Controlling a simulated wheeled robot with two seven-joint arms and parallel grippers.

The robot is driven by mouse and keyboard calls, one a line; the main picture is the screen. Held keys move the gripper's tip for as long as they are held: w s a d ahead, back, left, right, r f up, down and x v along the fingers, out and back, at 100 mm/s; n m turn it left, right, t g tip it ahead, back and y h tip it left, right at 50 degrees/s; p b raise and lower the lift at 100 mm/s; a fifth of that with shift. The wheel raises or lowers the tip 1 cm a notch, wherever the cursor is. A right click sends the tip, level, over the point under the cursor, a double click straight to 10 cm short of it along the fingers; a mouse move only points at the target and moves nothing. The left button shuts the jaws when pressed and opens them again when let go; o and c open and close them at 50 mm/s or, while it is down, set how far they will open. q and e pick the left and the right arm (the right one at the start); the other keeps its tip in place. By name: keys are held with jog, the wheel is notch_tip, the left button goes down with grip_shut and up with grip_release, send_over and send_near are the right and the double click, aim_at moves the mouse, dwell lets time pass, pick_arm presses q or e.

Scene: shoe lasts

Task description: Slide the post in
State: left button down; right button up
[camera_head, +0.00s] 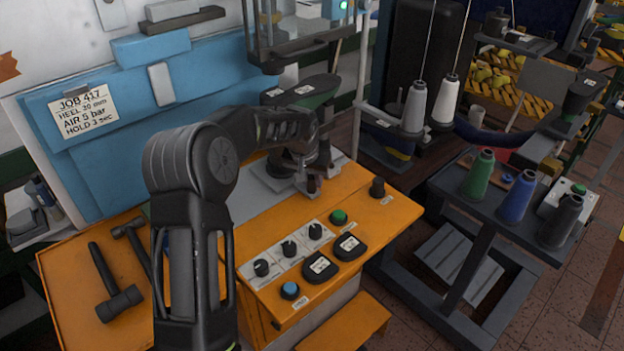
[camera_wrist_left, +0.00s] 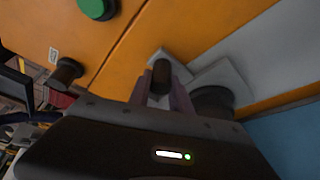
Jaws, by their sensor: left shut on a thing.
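My left gripper (camera_head: 308,184) is low over the light plate at the back of the orange machine table. In the left wrist view the gripper (camera_wrist_left: 162,92) has its two fingers on either side of a short dark post (camera_wrist_left: 161,72), shut on it. The post (camera_head: 312,182) shows only as a small dark piece at the fingertips in the head view. A pale block (camera_wrist_left: 160,56) lies just beyond the post, but whether they touch is unclear. A dark round part (camera_wrist_left: 212,100) stands beside the fingers on a pale plate (camera_wrist_left: 226,74). My right gripper is not in view.
A dark knob (camera_head: 377,187) and a green button (camera_head: 338,216) stand right of the gripper. Black dials (camera_head: 288,249) and pads (camera_head: 320,267) are in front. Hammers (camera_head: 118,300) lie at left. A dark form with labels (camera_head: 300,92) overhangs behind the gripper.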

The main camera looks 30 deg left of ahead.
pick_arm(q)
jog(key=shift+w+d+r, duration=0.1)
jog(key=shift+w+r, duration=0.1)
jog(key=c, duration=1.2)
grip_release()
jog(key=shift+w+f, duration=0.1)
jog(key=b+v, duration=0.1)
jog(key=v, duration=0.6)
jog(key=shift+s+r, duration=0.3)
